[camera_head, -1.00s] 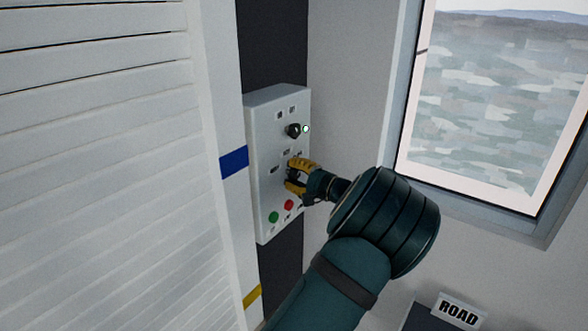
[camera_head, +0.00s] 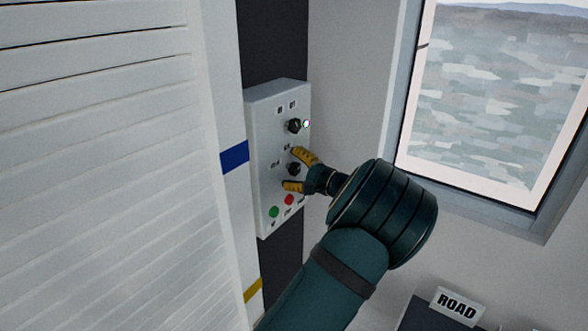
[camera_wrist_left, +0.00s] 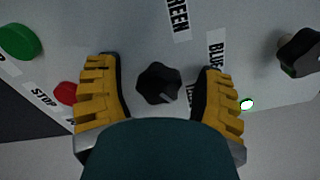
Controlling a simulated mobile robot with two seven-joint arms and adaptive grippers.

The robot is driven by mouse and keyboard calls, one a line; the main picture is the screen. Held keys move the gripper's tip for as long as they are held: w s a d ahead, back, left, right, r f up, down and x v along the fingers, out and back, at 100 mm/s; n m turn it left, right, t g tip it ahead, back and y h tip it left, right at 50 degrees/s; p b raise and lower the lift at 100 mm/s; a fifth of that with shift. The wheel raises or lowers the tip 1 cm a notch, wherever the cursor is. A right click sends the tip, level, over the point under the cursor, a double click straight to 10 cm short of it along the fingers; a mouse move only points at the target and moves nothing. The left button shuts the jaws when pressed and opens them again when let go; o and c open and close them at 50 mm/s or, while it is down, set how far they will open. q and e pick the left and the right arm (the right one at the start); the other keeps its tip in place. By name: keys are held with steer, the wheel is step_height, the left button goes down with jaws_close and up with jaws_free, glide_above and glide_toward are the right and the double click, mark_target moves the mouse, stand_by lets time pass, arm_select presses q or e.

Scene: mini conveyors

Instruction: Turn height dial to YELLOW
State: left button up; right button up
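A light grey control panel (camera_head: 264,190) is mounted on a dark post. Its lower black dial (camera_head: 293,168) sits between the spread yellow fingers of my left gripper (camera_head: 296,170). In the left wrist view this dial (camera_wrist_left: 158,83) lies between the two fingers (camera_wrist_left: 160,95), with a visible gap on each side. Labels around it read GREEN (camera_wrist_left: 177,15) and BLUE (camera_wrist_left: 214,48); another beside the right finger is partly hidden. I cannot read which label the dial points to. My right gripper is not in view.
An upper black dial (camera_head: 293,126) is above, beside a small lit indicator (camera_head: 306,124). Green (camera_head: 274,212) and red (camera_head: 289,200) buttons are below. A white slatted surface (camera_head: 95,160) fills the left. A ROAD sign (camera_head: 458,306) stands at lower right.

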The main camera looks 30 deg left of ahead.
arm_select(q)
steer(key=d, duration=1.2)
steer(key=shift+s, duration=0.45)
steer(key=shift+f, duration=0.1)
